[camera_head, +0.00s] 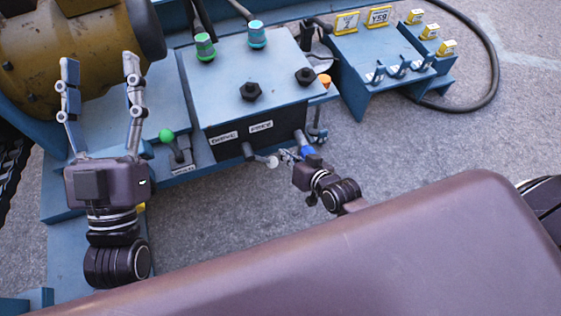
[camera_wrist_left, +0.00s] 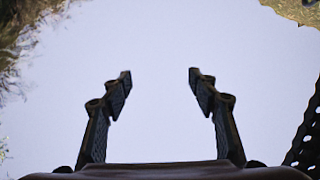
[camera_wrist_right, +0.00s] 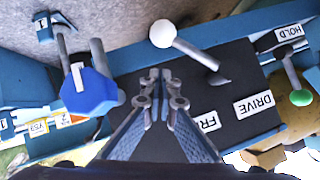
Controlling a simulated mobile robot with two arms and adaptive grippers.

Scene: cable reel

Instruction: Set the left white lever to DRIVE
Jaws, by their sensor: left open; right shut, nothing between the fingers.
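The white-knobbed lever (camera_head: 272,161) juts from the black front panel of the blue control box (camera_head: 190,95), below the DRIVE label (camera_head: 224,138) and the FREE label (camera_head: 261,126). Its knob leans to the FREE side. In the right wrist view the white knob (camera_wrist_right: 162,33) is just beyond my fingertips, and its rod runs right to a pivot. My right gripper (camera_head: 289,156) is shut and empty just right of the knob; its fingers show together (camera_wrist_right: 161,75). I cannot tell whether they touch the lever. My left gripper (camera_head: 100,65) is open and empty, raised at the left.
A blue knob (camera_wrist_right: 88,92) is close left of my right fingers in its wrist view. A green-knobbed lever (camera_head: 166,135) with a HOLD label (camera_wrist_right: 289,32) stands left of the box. A yellow drum (camera_head: 70,50) is behind my left gripper. The concrete floor (camera_head: 400,150) is open to the right.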

